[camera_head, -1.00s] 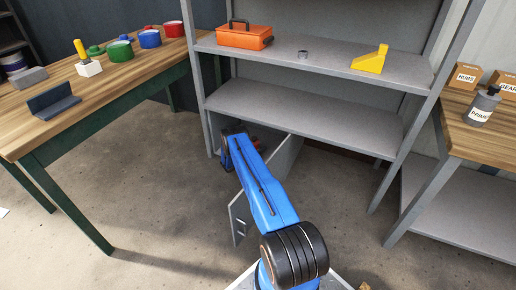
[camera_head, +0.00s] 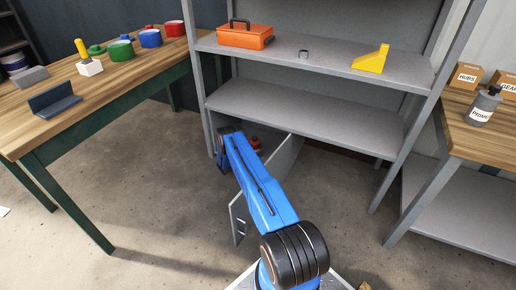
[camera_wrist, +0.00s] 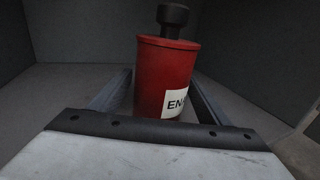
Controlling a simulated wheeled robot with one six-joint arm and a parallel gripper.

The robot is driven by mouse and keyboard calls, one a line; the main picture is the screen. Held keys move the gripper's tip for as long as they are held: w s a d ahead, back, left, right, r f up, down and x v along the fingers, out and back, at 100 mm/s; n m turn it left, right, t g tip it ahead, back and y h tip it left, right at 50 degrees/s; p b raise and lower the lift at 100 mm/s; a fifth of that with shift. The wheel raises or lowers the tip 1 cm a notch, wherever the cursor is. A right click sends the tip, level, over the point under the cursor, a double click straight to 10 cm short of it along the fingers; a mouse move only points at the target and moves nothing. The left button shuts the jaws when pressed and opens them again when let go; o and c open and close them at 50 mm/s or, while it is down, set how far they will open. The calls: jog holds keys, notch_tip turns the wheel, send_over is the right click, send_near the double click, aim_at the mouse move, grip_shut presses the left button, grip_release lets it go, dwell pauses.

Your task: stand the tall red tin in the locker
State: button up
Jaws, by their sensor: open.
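The tall red tin (camera_wrist: 165,75) stands upright in the wrist view, with a black cap and a white label reading "EN". Its lower part is hidden behind my gripper's body. My gripper (camera_wrist: 160,85) is open, with one finger on each side of the tin; I cannot tell whether either touches it. Grey walls of the locker (camera_wrist: 75,35) surround it. In the head view, a small part of the red tin (camera_head: 256,142) shows in the locker under the shelves, beyond my arm. The locker door (camera_head: 286,160) stands open. My gripper is hidden there.
The lower shelf (camera_head: 310,112) is empty above the locker. An orange toolbox (camera_head: 245,36) and yellow wedge (camera_head: 371,60) sit on the upper shelf. A workbench (camera_head: 100,85) is at left; a wooden bench (camera_head: 472,142) is at right. The open door lies close beside my arm.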

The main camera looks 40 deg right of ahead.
jog(key=a, duration=0.8)
jog(key=shift+a, duration=0.4)
jog(key=shift+a, duration=0.15)
